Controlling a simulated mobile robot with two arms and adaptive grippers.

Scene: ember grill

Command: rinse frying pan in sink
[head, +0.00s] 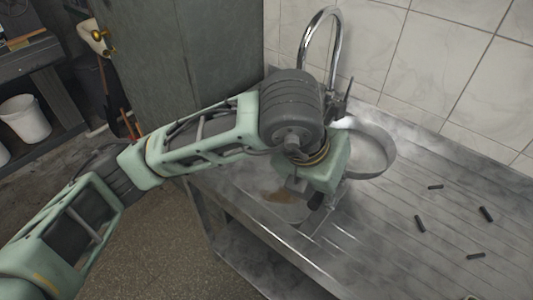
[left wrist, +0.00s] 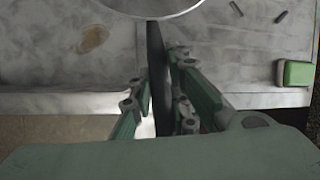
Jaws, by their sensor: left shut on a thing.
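The frying pan (head: 372,150) is a round metal pan held above the sink area, near the tap, in the head view. Its rim shows at the top of the left wrist view (left wrist: 155,8), with its dark handle (left wrist: 156,65) running down between my fingers. My left gripper (left wrist: 158,98) is shut on that handle. In the head view my left gripper (head: 318,200) is partly hidden by its own wrist. The metal sink (head: 265,207), with a brown stain, is largely hidden behind my left arm. The chrome tap (head: 318,32) arches up behind my wrist. My right gripper is not in view.
The ribbed metal drainboard (head: 380,235) spreads to the right, with several short dark pieces (head: 485,213) lying on it. A green block (left wrist: 295,72) lies near the counter's edge. A tiled wall (head: 430,60) closes the back. A white bucket (head: 24,118) is at far left.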

